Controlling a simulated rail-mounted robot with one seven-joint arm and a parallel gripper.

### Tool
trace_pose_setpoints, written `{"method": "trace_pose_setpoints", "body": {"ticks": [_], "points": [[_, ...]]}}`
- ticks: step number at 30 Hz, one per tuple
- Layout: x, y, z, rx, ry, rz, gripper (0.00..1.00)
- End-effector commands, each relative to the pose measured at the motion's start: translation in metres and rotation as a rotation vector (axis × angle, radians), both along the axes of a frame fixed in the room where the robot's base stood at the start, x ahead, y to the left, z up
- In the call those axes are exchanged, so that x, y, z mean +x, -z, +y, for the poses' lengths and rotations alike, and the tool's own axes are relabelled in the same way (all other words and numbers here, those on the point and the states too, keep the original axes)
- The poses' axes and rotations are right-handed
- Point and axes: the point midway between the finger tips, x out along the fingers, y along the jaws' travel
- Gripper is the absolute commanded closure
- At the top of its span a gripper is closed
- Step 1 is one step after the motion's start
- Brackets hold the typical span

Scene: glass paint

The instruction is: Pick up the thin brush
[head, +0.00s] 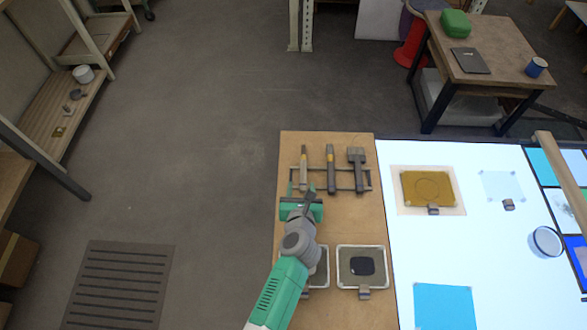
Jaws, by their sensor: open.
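Several tools lie side by side on a dark rack (345,190) on the wooden board. The leftmost is the thin brush (304,160), narrow with a pale upper part. A thicker dark brush (330,168) lies in the middle and a wide-headed one (357,166) at the right. My gripper (303,188), green and grey, is at the lower end of the thin brush, its jaws apart. The gripper hides the brush's lower end. I cannot tell its height above the board or whether it touches the brush.
Two trays stand below the rack; my arm partly covers the left one, and the right tray (362,281) holds something dark. Left is open floor.

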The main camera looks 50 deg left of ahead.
Motion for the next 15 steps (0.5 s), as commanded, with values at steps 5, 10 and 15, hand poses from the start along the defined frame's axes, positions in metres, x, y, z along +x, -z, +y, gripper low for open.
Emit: {"method": "trace_pose_setpoints", "body": {"ticks": [5, 10, 15], "points": [[0.011, 0.009, 0.01, -0.002, -0.002, -0.005, 0.55], [0.019, 0.012, 0.018, -0.004, -0.002, -0.005, 0.55], [0.038, 0.027, 0.036, -0.004, -0.003, -0.008, 0.55]]}}
